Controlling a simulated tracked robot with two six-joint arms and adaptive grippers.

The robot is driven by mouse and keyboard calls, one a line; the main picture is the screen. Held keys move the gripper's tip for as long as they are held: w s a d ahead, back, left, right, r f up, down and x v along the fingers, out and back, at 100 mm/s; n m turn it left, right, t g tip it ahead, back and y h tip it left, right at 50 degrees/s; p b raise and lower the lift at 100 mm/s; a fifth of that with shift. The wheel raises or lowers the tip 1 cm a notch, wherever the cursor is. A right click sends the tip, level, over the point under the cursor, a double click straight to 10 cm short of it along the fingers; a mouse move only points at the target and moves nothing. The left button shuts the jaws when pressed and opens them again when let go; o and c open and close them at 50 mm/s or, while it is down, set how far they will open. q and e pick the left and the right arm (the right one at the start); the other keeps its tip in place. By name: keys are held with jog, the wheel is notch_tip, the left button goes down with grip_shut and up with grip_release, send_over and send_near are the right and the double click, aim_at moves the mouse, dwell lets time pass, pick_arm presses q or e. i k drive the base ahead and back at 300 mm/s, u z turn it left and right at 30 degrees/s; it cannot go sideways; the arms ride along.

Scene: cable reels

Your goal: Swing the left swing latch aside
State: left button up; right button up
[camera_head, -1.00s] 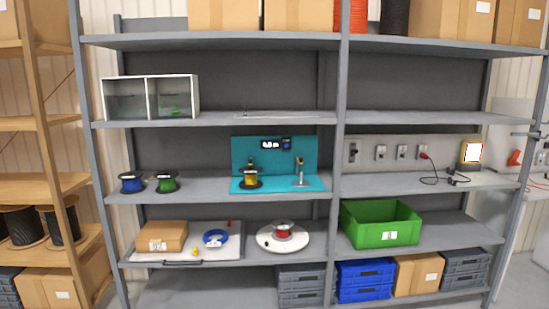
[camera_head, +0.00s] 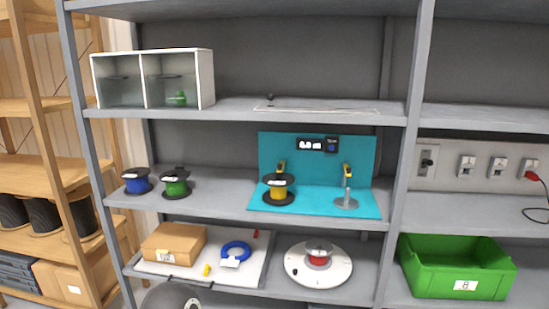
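No part is clear enough for me to name it surely as the left swing latch. A white two-compartment case (camera_head: 206,78) with glass-like fronts stands at the left of the upper shelf, with a small green object (camera_head: 180,98) in its right half. A teal station (camera_head: 318,160) on the middle shelf has two small yellow-and-black fittings, a left one (camera_head: 281,167) above a yellow reel (camera_head: 277,190) and a right one (camera_head: 347,170) on a metal stand. Neither gripper shows. A dark rounded shape at the bottom left edge may be part of my arm.
A blue reel (camera_head: 136,182) and a green reel (camera_head: 175,184) stand left of the station. Below are a cardboard box (camera_head: 174,243), a blue coil (camera_head: 236,249), a white turntable (camera_head: 335,275) with a red reel, and a green crate (camera_head: 455,283). A shelf post (camera_head: 408,120) stands right of the station.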

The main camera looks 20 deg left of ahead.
aim_at(280, 166)
jog(key=u, duration=0.55)
jog(key=i, duration=1.05)
jog(key=u, duration=0.9)
jog(key=k, duration=0.7)
jog(key=u, duration=0.2)
jog(key=i, duration=0.75)
jog(key=z, duration=0.1)
